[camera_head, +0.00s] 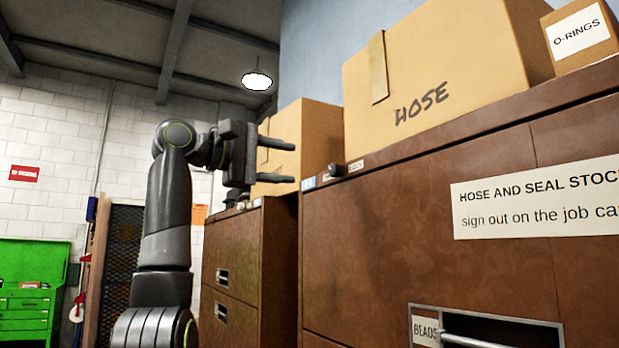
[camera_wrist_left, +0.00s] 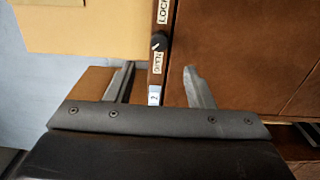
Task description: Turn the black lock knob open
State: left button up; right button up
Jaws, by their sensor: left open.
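The black lock knob (camera_head: 335,170) sits on the top front edge strip of the brown cabinet (camera_head: 400,225), near its left corner. In the left wrist view the knob (camera_wrist_left: 158,41) lies between a LOCK label (camera_wrist_left: 164,12) and an OPEN label (camera_wrist_left: 157,63), and a small white mark shows on it. My left gripper (camera_head: 293,163) is open and empty, its fingers pointing right toward the knob, short of it. In the left wrist view its fingers (camera_wrist_left: 160,80) are spread to either side of the strip, with the knob beyond the tips. My right gripper is not in view.
A HOSE carton (camera_head: 440,75) and an O-RINGS box (camera_head: 581,38) stand on the cabinet. Another carton (camera_head: 310,133) is behind my left gripper, on a lower cabinet (camera_head: 235,270). A drawer handle marked BEADS (camera_head: 475,342) sits low on the cabinet front.

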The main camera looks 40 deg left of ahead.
pick_arm(q)
jog(key=b+v, duration=0.1)
jog(key=v, duration=0.6)
jog(key=shift+s, duration=0.15)
dwell(0.3)
